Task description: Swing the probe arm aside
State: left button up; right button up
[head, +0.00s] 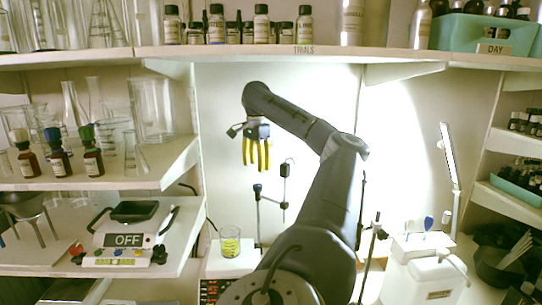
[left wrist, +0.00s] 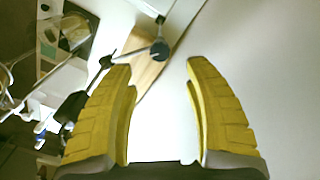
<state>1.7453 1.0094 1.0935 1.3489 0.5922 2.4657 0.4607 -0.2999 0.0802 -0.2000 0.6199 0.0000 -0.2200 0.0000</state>
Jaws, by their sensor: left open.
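My left gripper (head: 257,168) has yellow fingers pointing down, open and empty, and shows above and near the clamp; I cannot tell the gap in depth. In the left wrist view a dark round knob (left wrist: 160,50) and thin rods lie beyond the open fingertips (left wrist: 158,70). My right gripper is not in view.
The beaker stands on a white device (head: 232,263) with a display below. A shelf on the left holds dropper bottles and flasks (head: 75,105). A scale marked OFF (head: 127,239) sits below it. A white container (head: 425,268) and another stand (head: 376,235) are at the right.

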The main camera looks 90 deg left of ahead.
pick_arm(q)
jog(key=shift+r, duration=1.75)
